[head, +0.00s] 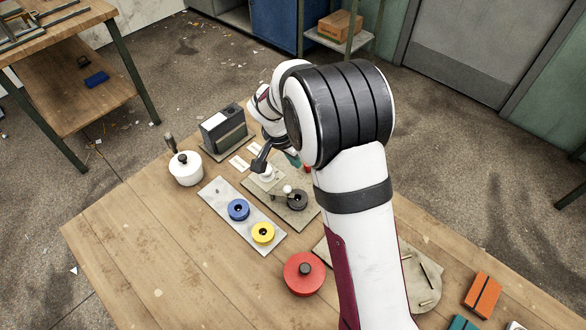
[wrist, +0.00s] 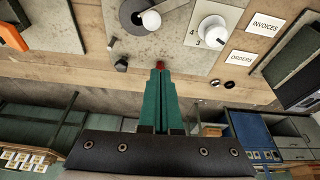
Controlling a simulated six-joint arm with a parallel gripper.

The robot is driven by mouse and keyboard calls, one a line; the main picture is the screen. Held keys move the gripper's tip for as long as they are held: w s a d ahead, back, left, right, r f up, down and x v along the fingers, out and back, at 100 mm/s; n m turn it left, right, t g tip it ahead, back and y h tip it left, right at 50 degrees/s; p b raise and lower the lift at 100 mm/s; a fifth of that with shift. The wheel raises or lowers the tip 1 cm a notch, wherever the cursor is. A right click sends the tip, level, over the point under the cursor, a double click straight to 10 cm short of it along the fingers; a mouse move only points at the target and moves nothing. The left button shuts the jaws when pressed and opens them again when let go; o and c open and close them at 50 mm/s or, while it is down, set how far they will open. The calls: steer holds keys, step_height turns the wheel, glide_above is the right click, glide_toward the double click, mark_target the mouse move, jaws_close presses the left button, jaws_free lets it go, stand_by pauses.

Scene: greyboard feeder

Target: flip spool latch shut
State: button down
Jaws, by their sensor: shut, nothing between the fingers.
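A white ball-ended lever (head: 287,189), which looks like the latch, stands beside a black spool (head: 297,201) on a grey plate (head: 262,195). In the wrist view the ball (wrist: 151,19) overlaps the dark spool at the top; I cannot tell how far the lever is turned. My gripper (wrist: 160,68) has its teal fingers together and empty. Its tips are below the ball in the wrist view, apart from it, by a small red piece (wrist: 160,64) at the plate's edge. In the head view my arm hides most of the gripper.
A white dial (wrist: 211,31) stands to the right of the lever in the wrist view. The table's front left is clear.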

steer(key=v, duration=0.5)
steer(key=shift+a, duration=0.1)
steer(key=s+d+r+g+y, duration=0.1)
steer(key=s+d+r, duration=0.25)
steer(key=s, duration=0.45)
steer(key=s+d+r+g, duration=0.1)
steer(key=s+d+r, duration=0.25)
steer(key=s, duration=0.35)
steer(key=s+a+n+y, duration=0.2)
steer(key=s+y, duration=0.1)
steer(key=s, duration=1.3)
steer(key=shift+s+r+n+g, duration=0.25)
steer(key=shift+s+n+g, duration=0.05)
steer(key=shift+n+g, duration=0.1)
